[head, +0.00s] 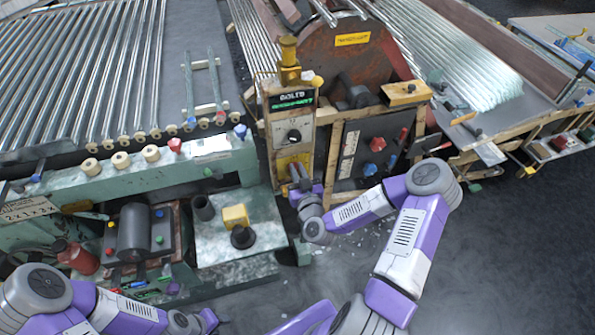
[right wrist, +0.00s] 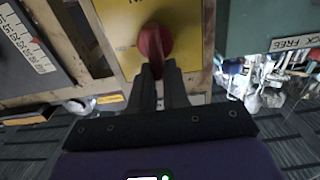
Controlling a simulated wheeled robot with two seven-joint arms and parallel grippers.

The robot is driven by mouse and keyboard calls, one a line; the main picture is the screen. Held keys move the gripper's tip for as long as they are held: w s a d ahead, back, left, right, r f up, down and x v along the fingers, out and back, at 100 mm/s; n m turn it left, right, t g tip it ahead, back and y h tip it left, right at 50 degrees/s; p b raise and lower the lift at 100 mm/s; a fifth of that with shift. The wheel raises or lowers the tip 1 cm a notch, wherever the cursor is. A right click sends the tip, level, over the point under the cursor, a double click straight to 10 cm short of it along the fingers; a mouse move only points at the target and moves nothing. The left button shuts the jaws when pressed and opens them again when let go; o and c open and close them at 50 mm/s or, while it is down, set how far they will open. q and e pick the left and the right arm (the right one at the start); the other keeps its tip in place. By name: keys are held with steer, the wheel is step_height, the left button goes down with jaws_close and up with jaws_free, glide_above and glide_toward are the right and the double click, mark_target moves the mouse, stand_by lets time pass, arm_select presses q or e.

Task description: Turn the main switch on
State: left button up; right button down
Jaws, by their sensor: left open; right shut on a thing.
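The main switch is a red rotary knob (right wrist: 153,42) on a yellow plate (right wrist: 188,25) in the right wrist view. The same yellow plate (head: 284,163) shows low on the cream control post (head: 275,133) in the head view, where my gripper hides the knob. My right gripper (right wrist: 160,72) is shut on the knob's lower part, with a finger on each side; it also shows in the head view (head: 298,176). The knob's handle looks roughly in line with the fingers. My left gripper (head: 210,319) is low in the head view, away from the switch, open and partly hidden.
A lit green display (head: 291,100) and a black dial (head: 293,136) sit above the switch. To the right is a dark panel with red and blue knobs (head: 377,144). A green bench with a yellow block (head: 236,216) stands left. The floor (head: 480,250) at right is clear.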

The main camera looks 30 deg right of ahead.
steer(key=m, duration=0.2)
steer(key=d+m, duration=0.1)
steer(key=shift+s+f+m, duration=0.1)
steer(key=shift+m, duration=0.3)
steer(key=m, duration=0.4)
steer(key=d+f+m, duration=0.1)
steer(key=m, duration=0.4)
steer(key=f+m, duration=0.1)
steer(key=m, duration=0.4)
steer(key=shift+s+d+f+b, duration=0.2)
steer(key=shift+d+f+b, duration=0.05)
steer(key=shift+b, duration=0.15)
steer(key=c, duration=1.1)
jaws_free()
